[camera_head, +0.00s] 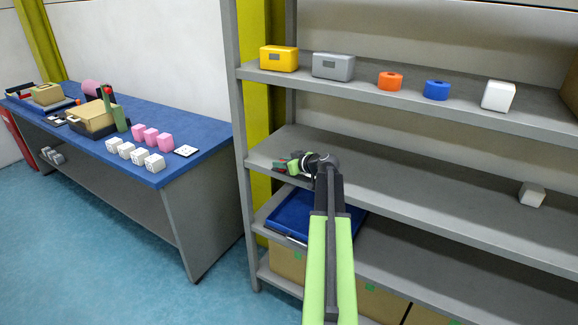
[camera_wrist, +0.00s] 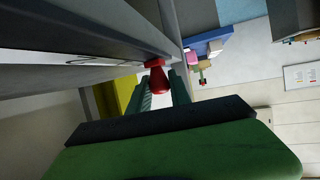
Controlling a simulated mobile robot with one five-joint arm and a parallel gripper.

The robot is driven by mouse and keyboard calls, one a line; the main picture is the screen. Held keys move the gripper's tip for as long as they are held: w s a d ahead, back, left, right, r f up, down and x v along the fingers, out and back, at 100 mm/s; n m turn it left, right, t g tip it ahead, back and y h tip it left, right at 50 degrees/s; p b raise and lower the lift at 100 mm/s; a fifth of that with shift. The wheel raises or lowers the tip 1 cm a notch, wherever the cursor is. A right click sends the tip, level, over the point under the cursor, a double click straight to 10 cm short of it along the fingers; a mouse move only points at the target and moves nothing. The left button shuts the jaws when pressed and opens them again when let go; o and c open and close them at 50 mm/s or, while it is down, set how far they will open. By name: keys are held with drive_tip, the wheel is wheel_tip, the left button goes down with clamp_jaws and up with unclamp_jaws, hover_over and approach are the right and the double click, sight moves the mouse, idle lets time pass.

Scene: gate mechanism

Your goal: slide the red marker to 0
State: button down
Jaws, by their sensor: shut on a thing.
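The red marker (camera_wrist: 157,79) is a rounded red knob at the edge of a grey shelf in the wrist view. My gripper (camera_wrist: 163,84) has its two green fingers on either side of the knob and is shut on it. In the head view my gripper (camera_head: 289,164) is at the left end of the middle shelf's front edge, with a little red showing there. A pale strip (camera_wrist: 60,62) with part of a dark curved mark lies left of the knob in the wrist view. I cannot read the mark, and no 0 is clearly visible.
The grey shelf rack (camera_head: 400,165) stands close around my arm. Its upper shelf holds boxes and rings; a white block (camera_head: 532,193) sits on the middle shelf. A blue tray (camera_head: 290,215) is below my gripper. A blue table (camera_head: 175,172) with blocks stands left.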

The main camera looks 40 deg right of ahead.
drive_tip(key=shift+w+a, duration=0.15)
drive_tip(key=shift+w, duration=0.8)
drive_tip(key=c, duration=1.2)
unclamp_jaws()
drive_tip(key=p+v, duration=0.6)
drive_tip(key=v, duration=1.1)
drive_tip(key=shift+s+a+r+p, duration=0.1)
drive_tip(key=shift+s+r+p, duration=0.1)
drive_tip(key=shift+p, duration=0.15)
